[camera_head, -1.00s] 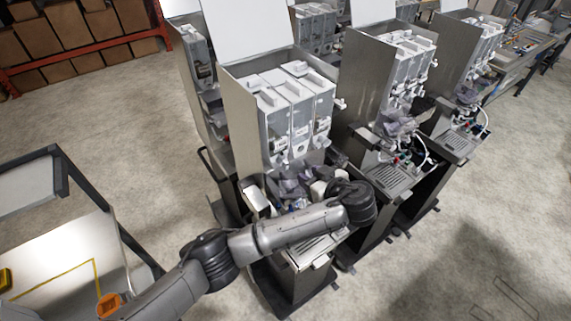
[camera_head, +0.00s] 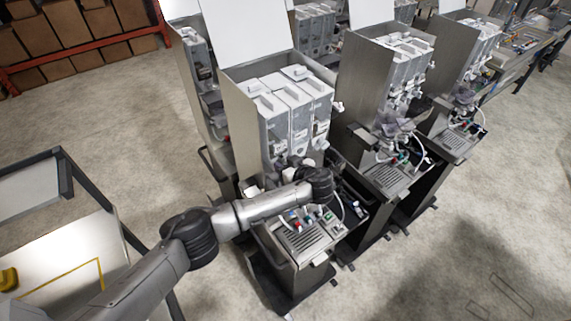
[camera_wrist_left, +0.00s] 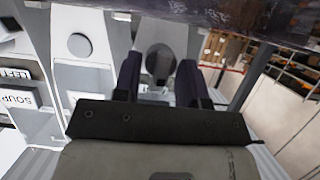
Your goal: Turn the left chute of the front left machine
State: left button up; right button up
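The front left machine (camera_head: 238,115) is a tall metal dispenser with several pale canisters (camera_head: 299,120) side by side and an open lid. My left arm reaches across its front, and the wrist covers the lower fronts of the canisters. My left gripper (camera_wrist_left: 159,62) points at the machine in the wrist view. Its two dark fingers stand apart, with a grey rounded part, seemingly a chute (camera_wrist_left: 159,58), between them. I cannot tell whether they touch it. In the head view the fingertips and the left chute are mostly hidden. My right gripper is in no view.
A drip tray (camera_head: 305,238) with small coloured fittings and a pale hose sits below the arm. More dispensers (camera_head: 385,90) stand close to the right and behind. A dark-framed table (camera_head: 70,235) is at left. Open floor lies left of the machine.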

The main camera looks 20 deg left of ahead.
pick_arm(q)
jog(key=shift+c, duration=0.4)
jog(key=c, duration=0.5)
jog(key=shift+g, duration=0.3)
jog(key=shift+w+d+f+m+g+y+b, duration=0.15)
jog(key=shift+m+g+y+b, duration=0.3)
jog(key=shift+m+b, duration=0.55)
jog(key=shift+w+m+g+y+b, duration=0.1)
jog(key=shift+m+g+y+b, duration=0.6)
jog(key=shift+m, duration=0.7)
jog(key=o, duration=0.6)
